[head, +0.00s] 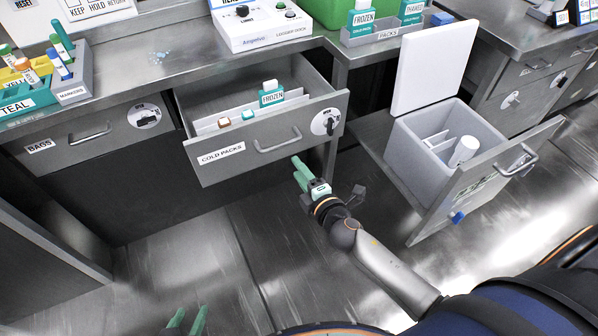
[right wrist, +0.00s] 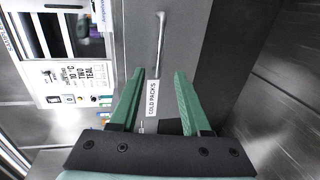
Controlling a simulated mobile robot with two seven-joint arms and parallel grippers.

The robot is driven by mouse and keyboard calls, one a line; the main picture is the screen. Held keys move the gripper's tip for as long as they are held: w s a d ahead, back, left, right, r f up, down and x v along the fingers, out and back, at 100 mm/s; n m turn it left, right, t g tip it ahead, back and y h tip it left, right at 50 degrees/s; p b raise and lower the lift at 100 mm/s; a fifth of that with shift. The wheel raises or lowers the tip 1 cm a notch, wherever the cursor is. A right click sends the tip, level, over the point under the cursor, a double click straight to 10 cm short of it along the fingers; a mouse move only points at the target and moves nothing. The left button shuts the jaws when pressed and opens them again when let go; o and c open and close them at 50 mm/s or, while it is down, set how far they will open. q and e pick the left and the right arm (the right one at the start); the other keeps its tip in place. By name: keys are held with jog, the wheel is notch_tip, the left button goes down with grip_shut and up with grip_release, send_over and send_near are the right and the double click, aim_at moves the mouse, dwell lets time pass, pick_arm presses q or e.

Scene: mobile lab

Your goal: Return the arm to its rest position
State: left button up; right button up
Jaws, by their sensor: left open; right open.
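My right gripper (head: 298,166) has green fingers and hangs in front of the right part of the open COLD PACKS drawer (head: 262,163), holding nothing. In the right wrist view, its two fingers (right wrist: 158,76) are spread apart, with the COLD PACKS label (right wrist: 152,98) and a drawer handle (right wrist: 160,45) beyond them. The right arm (head: 385,273) reaches in from the lower right. My left gripper (head: 188,316) shows only its green fingertips at the bottom edge of the head view. They are apart and empty; the rest of that arm is out of frame.
A white-teal FROZEN bottle (head: 271,93) stands in the open drawer. To the right, a pulled-out drawer (head: 487,180) holds a grey cooler box (head: 402,150) with its white lid (head: 432,68) raised and a white bottle (head: 463,151) inside. The floor (head: 190,255) before the counter is clear.

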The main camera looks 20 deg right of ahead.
pick_arm(q)
jog(key=shift+w+r, duration=0.15)
pick_arm(e)
jog(key=s+a+f+m+g+y, duration=0.1)
jog(key=s+a+f+m+g, duration=0.15)
jog(key=s+m, duration=0.35)
jog(key=s+a+f+m+g+y, duration=0.1)
jog(key=s+a+f+m+g, duration=0.15)
jog(key=s+m, duration=0.4)
jog(key=s+a+f+m+g+y, duration=0.1)
jog(key=s+a+f+m+g, duration=0.2)
jog(key=s, duration=0.5)
pick_arm(q)
jog(key=s+a+r+p, duration=0.1)
jog(key=a+r+p, duration=0.2)
jog(key=r+p, duration=0.7)
jog(key=p, duration=0.4)
jog(key=shift+s+a+r+n+y, duration=0.15)
jog(key=shift+s+a+n+y, duration=0.15)
jog(key=shift+s+y, duration=0.1)
pick_arm(e)
jog(key=s+d+r+m+t+h, duration=0.1)
jog(key=d+r, duration=0.3)
jog(key=r, duration=0.6)
jog(key=shift+d+r+t, duration=0.35)
jog(key=shift+t, duration=0.05)
pick_arm(q)
jog(key=shift+w+d, duration=0.1)
jog(key=shift+d, duration=0.05)
